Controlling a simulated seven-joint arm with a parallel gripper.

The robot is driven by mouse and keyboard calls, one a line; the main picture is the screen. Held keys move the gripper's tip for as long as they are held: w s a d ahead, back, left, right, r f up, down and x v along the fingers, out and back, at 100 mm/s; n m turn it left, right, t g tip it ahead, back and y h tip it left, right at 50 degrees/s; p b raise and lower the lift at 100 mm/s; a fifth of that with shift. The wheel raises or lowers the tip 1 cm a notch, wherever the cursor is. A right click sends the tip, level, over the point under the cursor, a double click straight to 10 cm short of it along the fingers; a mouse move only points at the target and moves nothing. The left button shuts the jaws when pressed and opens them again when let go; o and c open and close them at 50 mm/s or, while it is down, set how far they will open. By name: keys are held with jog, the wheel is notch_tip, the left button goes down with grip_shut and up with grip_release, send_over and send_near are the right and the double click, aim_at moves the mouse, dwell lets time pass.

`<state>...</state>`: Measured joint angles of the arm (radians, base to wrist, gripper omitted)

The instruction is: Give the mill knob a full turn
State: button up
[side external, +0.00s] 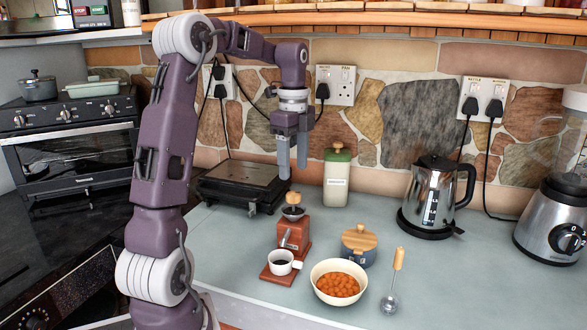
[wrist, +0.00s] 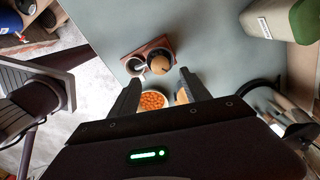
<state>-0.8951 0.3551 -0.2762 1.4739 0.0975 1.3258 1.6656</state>
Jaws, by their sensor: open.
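The coffee mill (side external: 295,236) stands upright on the counter, with a reddish-brown wooden body and base and a dark metal top. Its round wooden knob (side external: 292,198) sits at the top; the knob also shows in the wrist view (wrist: 160,64). A white cup (side external: 281,263) with dark contents stands on the mill's base. My gripper (side external: 293,172) is open and empty, pointing down, above the knob and apart from it. In the wrist view my gripper's fingers (wrist: 161,77) are spread, with the knob just beyond the gap between their tips.
A bowl of orange pieces (side external: 338,283), a blue lidded pot (side external: 359,246) and a wooden-handled utensil (side external: 392,283) lie to the right of the mill. A cream canister (side external: 336,178) and a dark flat appliance (side external: 240,184) stand behind. A kettle (side external: 433,197) is farther right.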

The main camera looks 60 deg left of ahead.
aim_at(293, 193)
jog(key=n, duration=1.7)
jog(key=shift+f+n, duration=0.35)
jog(key=shift+n, duration=0.15)
notch_tip(293, 193, down, 6)
jog(key=shift+f, duration=0.25)
jog(key=shift+c, duration=0.4)
